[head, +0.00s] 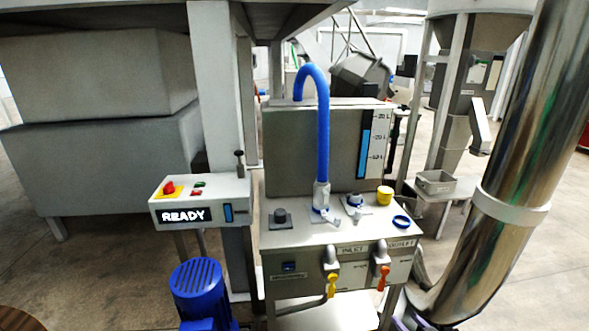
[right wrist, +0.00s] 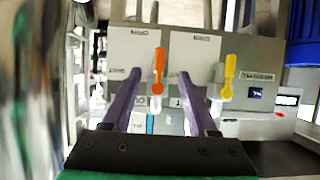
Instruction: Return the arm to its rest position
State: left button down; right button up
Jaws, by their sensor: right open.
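My right gripper (right wrist: 158,72) shows in the right wrist view with its two purple fingers apart and nothing between them. The fingers point toward the front of the grey tank unit, at its orange valve handle (right wrist: 158,70) and yellow valve handle (right wrist: 229,76). The orange handle appears between the fingertips in that view, but I cannot tell how far beyond them it is. In the head view the orange handle (head: 382,278) and yellow handle (head: 332,285) hang down from their valves. My left gripper is not in view.
The tank unit (head: 290,150) has a blue hose (head: 324,130), a yellow cap (head: 385,195) and a blue ring (head: 401,221) on its top. A control box (head: 200,200) reading READY and a blue motor (head: 197,283) stand left. A shiny steel pipe (head: 510,140) rises at right.

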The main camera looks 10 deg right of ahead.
jog(key=s+f+g+p, duration=0.1)
jog(key=s+f+g, duration=0.15)
jog(key=f, duration=0.35)
jog(key=s+f+g, duration=0.1)
jog(key=s+f, duration=0.3)
jog(key=f, duration=0.1)
jog(key=s+a+f+n+g+p, duration=0.1)
jog(key=s+a+f+g, duration=0.1)
jog(key=s+f, duration=0.4)
jog(key=s+a+f+n+g+p, duration=0.1)
jog(key=s+a+f+g, duration=0.2)
jog(key=s, duration=1)
jog(key=s+a+f+n+g+p, duration=0.1)
jog(key=s+a+f+g, duration=0.2)
jog(key=s+a+f, duration=0.3)
jog(key=s+f, duration=0.3)
jog(key=s, duration=0.1)
jog(key=shift+s+f, duration=0.2)
jog(key=shift+f, duration=0.1)
